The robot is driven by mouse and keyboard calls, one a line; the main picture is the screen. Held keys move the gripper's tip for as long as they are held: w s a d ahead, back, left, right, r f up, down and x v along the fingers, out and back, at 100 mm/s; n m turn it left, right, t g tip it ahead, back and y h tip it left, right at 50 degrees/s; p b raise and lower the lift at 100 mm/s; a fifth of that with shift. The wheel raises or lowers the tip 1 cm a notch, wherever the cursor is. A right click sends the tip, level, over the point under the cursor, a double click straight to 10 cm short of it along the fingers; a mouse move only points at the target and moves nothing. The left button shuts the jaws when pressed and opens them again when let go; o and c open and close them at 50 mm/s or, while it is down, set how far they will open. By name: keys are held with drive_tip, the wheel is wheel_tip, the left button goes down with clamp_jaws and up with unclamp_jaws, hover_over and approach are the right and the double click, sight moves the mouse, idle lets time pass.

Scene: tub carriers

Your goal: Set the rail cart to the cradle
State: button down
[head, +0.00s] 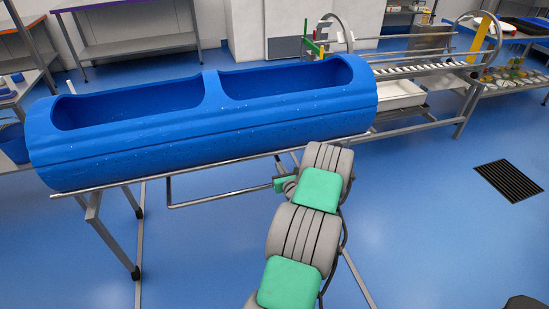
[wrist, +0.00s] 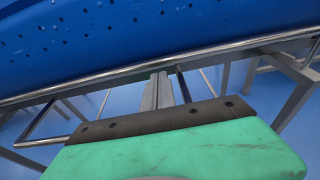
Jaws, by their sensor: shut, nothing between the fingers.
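A long blue tub (head: 200,155) with two openings lies on a grey metal frame with a front rail (head: 110,185) and legs, seemingly the rail cart. A lower bar (head: 225,200) hangs under that rail. Beyond its right end stands a metal frame with rollers and hoops (head: 425,70), possibly the cradle; the tub's end hides where the two frames come together. My gripper (wrist: 158,88) is shut and empty, its fingers just below the cart's front rail (wrist: 100,82) in the wrist view. I cannot tell whether they touch it. In the head view my arm partly hides the hand.
A white tray (head: 398,95) sits low in the roller frame. A rack with coloured items (head: 510,75) stands at the far right. A purple-edged table (head: 125,40) is at the back. A dark floor grate (head: 508,180) lies at right; the blue floor there is open.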

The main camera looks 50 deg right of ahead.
sight(272, 154)
drive_tip(key=x, duration=0.7)
drive_tip(key=shift+w, duration=0.15)
drive_tip(key=shift+w+d, duration=0.1)
drive_tip(key=shift+d, duration=0.05)
